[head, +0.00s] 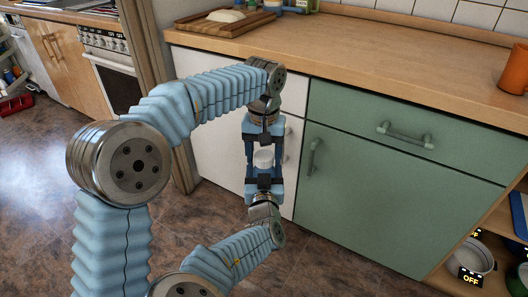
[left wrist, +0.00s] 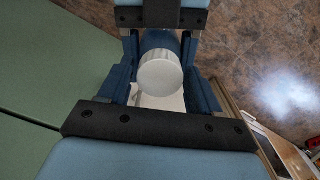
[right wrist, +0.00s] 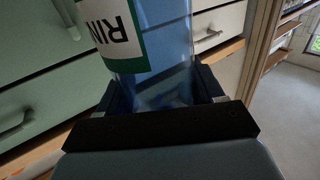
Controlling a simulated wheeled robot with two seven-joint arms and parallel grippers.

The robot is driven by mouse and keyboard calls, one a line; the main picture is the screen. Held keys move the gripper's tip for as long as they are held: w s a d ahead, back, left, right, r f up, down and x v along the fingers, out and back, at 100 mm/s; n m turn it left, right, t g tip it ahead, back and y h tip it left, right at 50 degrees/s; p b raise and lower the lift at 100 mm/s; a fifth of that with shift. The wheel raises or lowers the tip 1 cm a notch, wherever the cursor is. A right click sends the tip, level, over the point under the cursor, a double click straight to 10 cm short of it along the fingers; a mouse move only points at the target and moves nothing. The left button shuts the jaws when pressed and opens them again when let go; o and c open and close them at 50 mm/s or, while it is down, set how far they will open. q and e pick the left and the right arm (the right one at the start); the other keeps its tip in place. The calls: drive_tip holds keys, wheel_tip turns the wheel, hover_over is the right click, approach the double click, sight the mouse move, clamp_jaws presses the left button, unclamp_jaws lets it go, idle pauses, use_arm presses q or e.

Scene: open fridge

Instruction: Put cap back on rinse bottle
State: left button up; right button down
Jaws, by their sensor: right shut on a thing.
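The rinse bottle (right wrist: 160,45) is clear blue with a green-edged white label whose letters "RIN" look upside down in the right wrist view. My right gripper (right wrist: 165,95) is shut on it; in the head view this gripper (head: 264,178) points up from below. The white round cap (left wrist: 160,74) faces the left wrist camera, in line with the blue bottle; it also shows in the head view (head: 263,157). My left gripper (head: 265,138) points down from above, fingers apart on either side of the cap. I cannot tell whether the cap is seated on the bottle.
A wooden counter (head: 380,48) runs along the back above green cabinets (head: 370,195) and a white cabinet door (head: 215,125). An orange mug (head: 514,68) stands at the counter's right. A cutting board (head: 225,22) with a pale lump lies at its left. Open shelves with a pot (head: 472,256) are at lower right.

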use_arm(q)
drive_tip(key=c, duration=0.9)
drive_tip(key=o, duration=1.2)
drive_tip(key=shift+o, duration=0.2)
wheel_tip(320, 180, up, 12)
